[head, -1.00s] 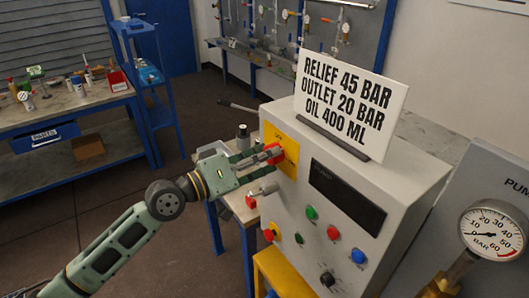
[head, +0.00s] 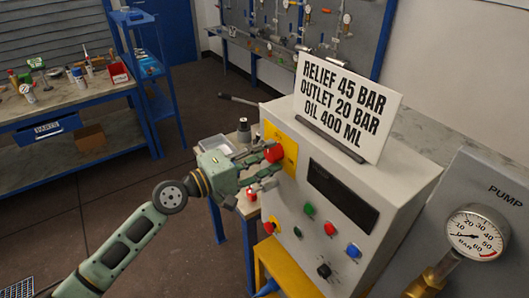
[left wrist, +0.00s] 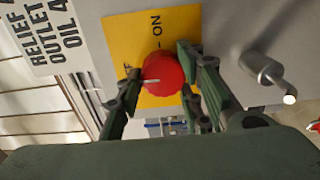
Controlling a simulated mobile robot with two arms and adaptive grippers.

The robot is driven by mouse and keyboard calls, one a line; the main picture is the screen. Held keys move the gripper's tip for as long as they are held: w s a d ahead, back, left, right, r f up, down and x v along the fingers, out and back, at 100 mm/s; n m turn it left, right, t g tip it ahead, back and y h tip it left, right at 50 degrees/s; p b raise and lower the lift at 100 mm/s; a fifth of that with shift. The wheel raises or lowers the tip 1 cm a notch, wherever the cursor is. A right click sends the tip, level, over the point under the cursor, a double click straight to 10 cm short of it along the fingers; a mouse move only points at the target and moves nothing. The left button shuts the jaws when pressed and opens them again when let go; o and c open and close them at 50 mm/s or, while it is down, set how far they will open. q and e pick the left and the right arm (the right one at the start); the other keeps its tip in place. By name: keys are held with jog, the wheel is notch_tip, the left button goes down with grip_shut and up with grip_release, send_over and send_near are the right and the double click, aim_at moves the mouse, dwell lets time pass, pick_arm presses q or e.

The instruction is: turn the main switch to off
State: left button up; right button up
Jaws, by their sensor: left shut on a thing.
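The main switch is a round red knob (head: 274,153) on a yellow plate (head: 291,152) on the grey control cabinet. In the left wrist view the knob (left wrist: 163,74) sits between the two fingertips of my left gripper (left wrist: 158,72), one at each side, and the gripper is shut on it. A white mark on the knob's face points left in that view. "ON" shows on the plate (left wrist: 117,35) above the knob; other lettering left of the knob is partly hidden by a finger. My left gripper (head: 270,163) reaches the knob from the left in the head view. My right gripper is not seen.
A sign (head: 348,98) stands on top of the cabinet (head: 370,215). Green, red and blue buttons (head: 330,229) and a black knob (head: 324,271) are lower on its face. A grey handle (left wrist: 268,76) sticks out beside the plate. A pressure gauge (head: 475,232) is at right.

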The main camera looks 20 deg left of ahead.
pick_arm(q)
jog(key=shift+w+a+r, duration=0.1)
jog(key=shift+r, duration=0.25)
jog(key=o, duration=1.1)
jog(key=shift+f, duration=0.25)
jog(key=v, duration=1.2)
